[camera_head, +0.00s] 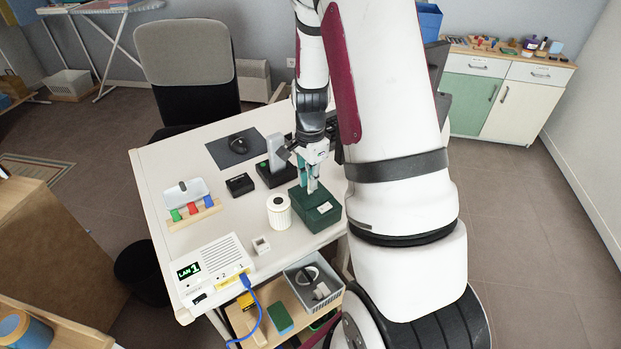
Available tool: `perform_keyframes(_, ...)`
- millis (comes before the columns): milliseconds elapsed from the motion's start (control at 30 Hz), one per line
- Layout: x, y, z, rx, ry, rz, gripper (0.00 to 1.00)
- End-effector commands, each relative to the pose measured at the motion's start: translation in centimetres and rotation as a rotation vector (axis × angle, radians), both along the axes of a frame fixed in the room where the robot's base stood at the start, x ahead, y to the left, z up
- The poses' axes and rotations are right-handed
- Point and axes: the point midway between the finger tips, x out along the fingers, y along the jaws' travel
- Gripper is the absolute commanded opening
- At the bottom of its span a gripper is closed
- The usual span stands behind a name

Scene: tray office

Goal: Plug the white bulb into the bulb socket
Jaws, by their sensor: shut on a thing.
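My gripper (312,186) points down, its teal fingers at the top of a dark green box (318,212) on the white table. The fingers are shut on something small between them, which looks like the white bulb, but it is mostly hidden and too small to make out. The green box has a small pale label on its top and is probably the bulb socket. I cannot tell whether the held thing touches the box or stays above it.
A white roll (278,211) stands just left of the green box, with a black-based device (273,176) behind. A grey bin (313,283) sits below the front edge.

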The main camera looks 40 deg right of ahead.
Motion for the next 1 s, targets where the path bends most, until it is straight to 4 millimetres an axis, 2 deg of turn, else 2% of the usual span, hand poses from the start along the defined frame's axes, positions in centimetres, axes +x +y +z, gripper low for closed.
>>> perform_keyframes(1000,-0.02,-0.02,-0.67,0.0,0.001,0.0,0.01)
